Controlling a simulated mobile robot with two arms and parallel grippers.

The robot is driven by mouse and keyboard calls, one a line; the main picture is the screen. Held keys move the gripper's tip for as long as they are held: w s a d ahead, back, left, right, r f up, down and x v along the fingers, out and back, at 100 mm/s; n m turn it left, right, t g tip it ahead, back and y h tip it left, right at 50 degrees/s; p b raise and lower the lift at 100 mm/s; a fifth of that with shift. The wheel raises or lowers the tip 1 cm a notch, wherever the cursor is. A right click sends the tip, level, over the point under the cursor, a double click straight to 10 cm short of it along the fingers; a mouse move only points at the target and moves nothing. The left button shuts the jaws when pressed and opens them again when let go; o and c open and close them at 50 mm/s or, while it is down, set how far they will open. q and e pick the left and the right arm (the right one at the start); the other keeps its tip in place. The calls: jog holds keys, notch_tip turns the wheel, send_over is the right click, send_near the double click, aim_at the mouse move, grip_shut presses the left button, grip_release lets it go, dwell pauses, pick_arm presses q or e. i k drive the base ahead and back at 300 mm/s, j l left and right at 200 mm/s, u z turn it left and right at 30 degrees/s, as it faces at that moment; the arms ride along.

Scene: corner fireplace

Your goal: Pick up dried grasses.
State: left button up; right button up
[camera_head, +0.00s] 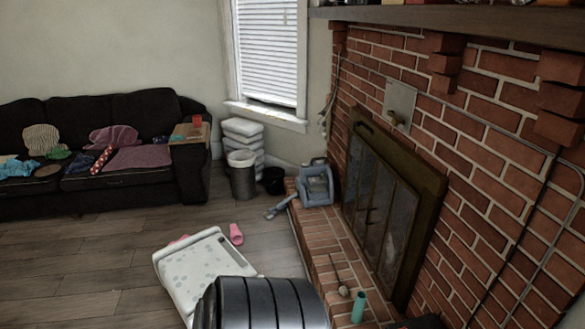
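I cannot make out dried grasses for certain in the head view. A thin tan, wispy thing (326,115) hangs at the brick corner right of the window; it is too small to tell what it is. The bottoms of several items show on the mantel (450,20), cut off by the top edge. Neither of my grippers is in view.
A brick hearth (325,255) runs along the fireplace (385,205), holding a blue-grey carrier (316,186) and a teal cylinder (358,307). A bin (242,180) stands below the window. A cluttered dark sofa (190,180) is left. Pink footwear (236,234) lies on the floor.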

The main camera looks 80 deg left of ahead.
aim_at(342, 291)
jog(key=u, duration=2.1)
jog(key=i+z, duration=0.1)
jog(key=z, duration=0.6)
jog(key=i+j+z, duration=0.2)
jog(key=j+z, duration=0.25)
jog(key=j, duration=0.15)
jog(key=i+j+z, duration=0.2)
jog(key=j, duration=0.15)
jog(key=k, duration=0.05)
